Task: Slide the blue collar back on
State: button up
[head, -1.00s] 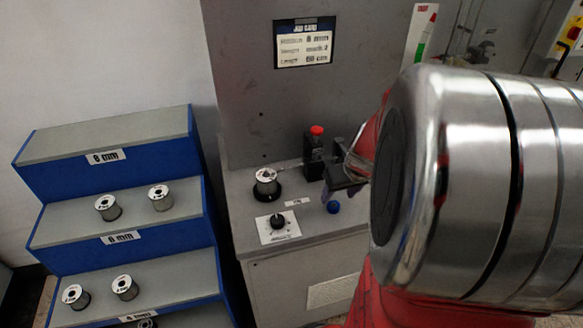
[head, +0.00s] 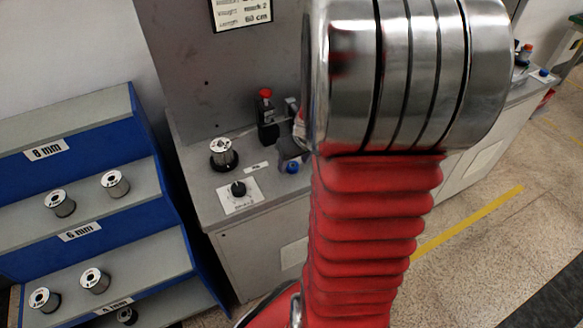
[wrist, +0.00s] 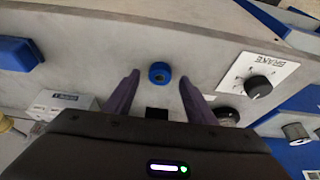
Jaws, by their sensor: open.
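The blue collar (head: 292,167) is a small ring on the grey bench top (head: 200,195), near its front edge. In the wrist view the collar (wrist: 159,72) shows its dark hole and lies between and just beyond my fingertips. My gripper (wrist: 159,77) is open, with a purple finger on either side and nothing held. In the head view my arm hides most of the gripper. A metal spool (head: 222,152) stands on a black round base to the left of the collar. Whether my fingers are level with the collar is unclear.
A black block with a red top (head: 266,115) stands behind the collar. A brake dial (head: 238,188) is at the front left; it also shows in the wrist view (wrist: 258,87). A blue stepped rack (head: 80,200) with several spools stands left.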

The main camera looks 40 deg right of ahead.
aim_at(294, 167)
jog(key=shift+w+f, duration=0.25)
jog(key=shift+f, duration=0.45)
jog(key=c, duration=1.2)
jog(key=shift+o, duration=0.2)
jog(key=shift+d+r, duration=0.1)
jog(key=shift+r, duration=0.05)
notch_tip(294, 167, up, 10)
jog(key=shift+s, duration=0.1)
dwell(0.4)
